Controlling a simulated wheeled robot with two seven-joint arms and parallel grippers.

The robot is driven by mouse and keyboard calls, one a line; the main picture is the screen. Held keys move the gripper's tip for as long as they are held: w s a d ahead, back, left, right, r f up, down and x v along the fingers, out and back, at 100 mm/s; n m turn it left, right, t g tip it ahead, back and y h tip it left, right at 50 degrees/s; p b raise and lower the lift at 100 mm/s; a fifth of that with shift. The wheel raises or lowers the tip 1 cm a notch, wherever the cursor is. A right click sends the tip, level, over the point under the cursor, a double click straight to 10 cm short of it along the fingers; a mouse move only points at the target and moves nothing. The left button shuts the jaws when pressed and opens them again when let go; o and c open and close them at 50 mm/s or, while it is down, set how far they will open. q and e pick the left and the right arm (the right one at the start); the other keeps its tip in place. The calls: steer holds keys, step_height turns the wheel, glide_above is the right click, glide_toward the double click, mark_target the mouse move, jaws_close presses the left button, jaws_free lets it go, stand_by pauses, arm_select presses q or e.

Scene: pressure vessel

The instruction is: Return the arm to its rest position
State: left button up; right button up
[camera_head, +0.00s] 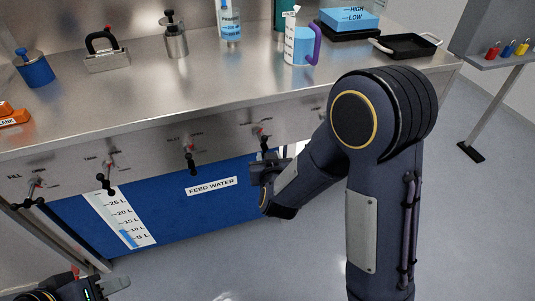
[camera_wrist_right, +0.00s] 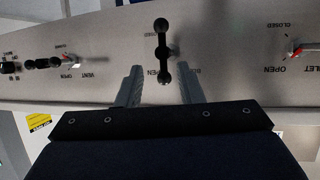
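My right arm (camera_head: 380,190) comes up from the lower right of the head view and bends toward the steel front panel. Its gripper (camera_head: 262,170) is in front of the panel, just below a black valve handle (camera_head: 263,135). In the right wrist view my right gripper (camera_wrist_right: 160,90) is open, with its two grey fingers apart. A black two-knobbed handle (camera_wrist_right: 162,50) stands out between and just beyond them; I see no grip on it. My left gripper (camera_head: 112,285) is at the lower left corner of the head view, partly cut off, over the floor.
The steel bench (camera_head: 200,95) carries a blue cylinder (camera_head: 35,68), a weight (camera_head: 175,38), a jug (camera_head: 299,45) and a black tray (camera_head: 405,45). More valve handles (camera_head: 190,158) stick out along the panel above the blue feed water tank (camera_head: 190,205).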

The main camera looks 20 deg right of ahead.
stand_by(0.4)
steer(key=s+r+g+y, duration=0.4)
steer(key=s+r+y, duration=0.2)
steer(key=s+r, duration=0.3)
steer(key=s+d+g, duration=0.2)
steer(key=s, duration=0.8)
steer(key=s+d+g, duration=0.2)
steer(key=s, duration=0.7)
step_height(320, 180, up, 15)
steer(key=p, duration=1.6)
steer(key=shift+r, duration=0.1)
steer(key=shift+c, duration=0.4)
